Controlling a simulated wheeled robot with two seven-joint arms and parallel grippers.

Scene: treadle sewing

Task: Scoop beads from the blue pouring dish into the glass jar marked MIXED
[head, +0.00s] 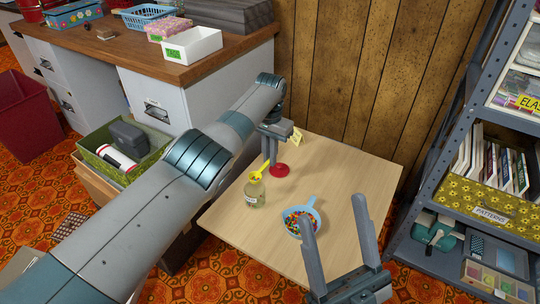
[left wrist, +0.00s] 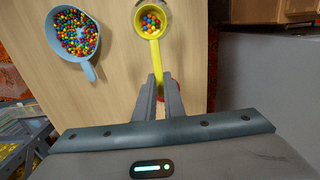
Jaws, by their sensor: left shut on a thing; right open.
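My left gripper (head: 268,156) is shut on the handle of a yellow scoop (head: 257,174). In the left wrist view the scoop (left wrist: 155,58) has several coloured beads in its bowl, which is over the mouth of the glass jar (left wrist: 139,31). The jar (head: 254,196) stands upright on the table with a pale label, too small to read. The blue pouring dish (head: 311,204) holds many coloured beads and sits to the right of the jar; it also shows in the left wrist view (left wrist: 89,71). My right gripper (head: 334,208) is open and empty, near the dish.
A red round thing (head: 280,170) sits on the wooden table (head: 345,170) under my left gripper. A shelf rack (head: 425,175) is at the right. The table's right side is clear.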

